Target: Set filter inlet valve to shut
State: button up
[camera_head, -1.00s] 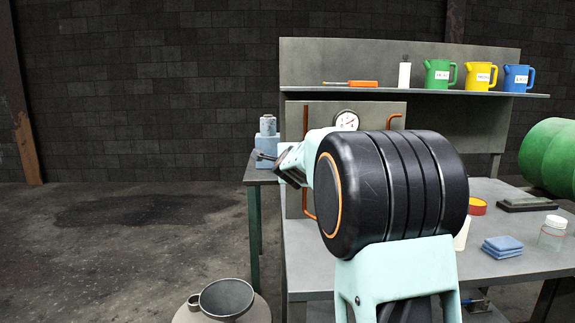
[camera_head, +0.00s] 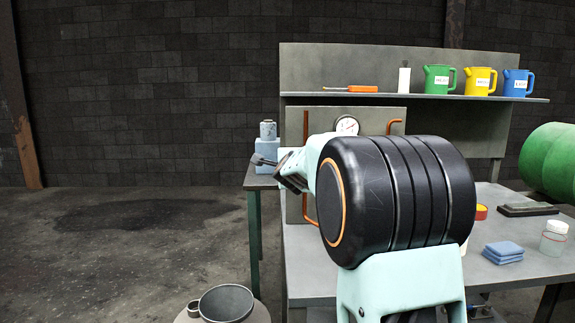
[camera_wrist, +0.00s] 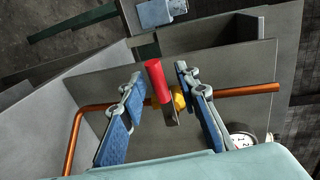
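The valve's red lever handle (camera_wrist: 158,82) shows in the wrist view, with a grey metal part below it and a yellow piece (camera_wrist: 179,101) beside it. The lever lies roughly crosswise to the copper pipe (camera_wrist: 248,91) in the picture. My gripper (camera_wrist: 160,76) is open, one blue-padded finger on each side of the handle. I see gaps on both sides and no contact. In the head view my gripper (camera_head: 262,162) is at the left edge of the grey panel (camera_head: 370,110), and my arm hides the valve.
A pressure gauge (camera_head: 347,125) sits on the panel; it also shows in the wrist view (camera_wrist: 243,139). A blue block (camera_head: 267,154) stands on a side table behind my gripper. Blue cloths (camera_head: 503,252) and a jar (camera_head: 553,237) are on the bench (camera_head: 480,275).

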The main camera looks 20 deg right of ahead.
jog(key=v, duration=1.1)
jog(key=shift+s, duration=0.25)
jog(key=shift+a, duration=0.15)
